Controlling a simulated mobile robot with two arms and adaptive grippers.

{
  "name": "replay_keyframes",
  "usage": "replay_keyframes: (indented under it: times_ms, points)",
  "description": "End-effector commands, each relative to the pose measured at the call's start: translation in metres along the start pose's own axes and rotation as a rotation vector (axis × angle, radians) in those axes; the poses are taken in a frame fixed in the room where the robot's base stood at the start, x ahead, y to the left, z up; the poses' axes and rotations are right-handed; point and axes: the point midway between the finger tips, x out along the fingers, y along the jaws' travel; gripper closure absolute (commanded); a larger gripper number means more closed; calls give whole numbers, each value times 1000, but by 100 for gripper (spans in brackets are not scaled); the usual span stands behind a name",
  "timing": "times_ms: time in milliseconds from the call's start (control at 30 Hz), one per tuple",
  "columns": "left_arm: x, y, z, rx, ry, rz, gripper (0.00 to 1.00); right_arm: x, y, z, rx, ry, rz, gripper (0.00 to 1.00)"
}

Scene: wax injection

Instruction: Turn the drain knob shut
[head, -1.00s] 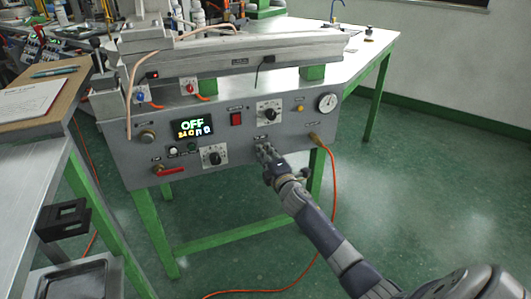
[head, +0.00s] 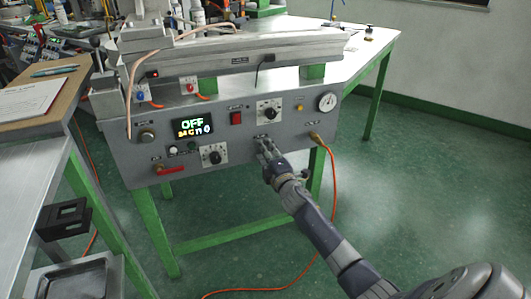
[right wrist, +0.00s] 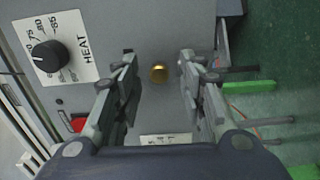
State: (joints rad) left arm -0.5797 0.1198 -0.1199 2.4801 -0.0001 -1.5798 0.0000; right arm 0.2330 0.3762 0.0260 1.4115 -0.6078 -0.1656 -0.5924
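A small round brass knob (right wrist: 158,73) sits on the grey panel and shows between the fingers of my right gripper in the right wrist view. I take it as the drain knob; its label is not readable. In the head view it is hidden behind my right gripper (head: 265,150), which is at the lower right of the panel. The right gripper (right wrist: 156,72) is open, one finger on each side of the knob, with gaps to both sides. My left gripper is not in view.
The grey panel (head: 125,160) carries a HEAT dial (right wrist: 48,56), a lower dial (head: 213,155), a red switch (head: 236,118), a red lever (head: 170,170) and a gauge (head: 327,102). An orange cable (head: 333,190) hangs right of my gripper. A side table (head: 30,165) stands left.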

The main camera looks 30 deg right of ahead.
Motion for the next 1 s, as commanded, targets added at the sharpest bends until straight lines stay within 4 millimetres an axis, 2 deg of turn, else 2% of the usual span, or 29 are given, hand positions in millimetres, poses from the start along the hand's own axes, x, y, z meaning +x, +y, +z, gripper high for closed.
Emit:
replay_keyframes:
  times_ms: [233, 367, 800, 1000]
  points:
    - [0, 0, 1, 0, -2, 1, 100, -2, 0, 0, -1, 0, 0, 62]
    - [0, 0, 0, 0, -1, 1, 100, -13, -1, 0, -2, 1, 0, 62]
    - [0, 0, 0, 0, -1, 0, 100, -94, 0, 0, -1, 1, -1, 62]
    - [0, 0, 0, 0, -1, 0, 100, -115, -1, 0, 1, 0, -1, 62]
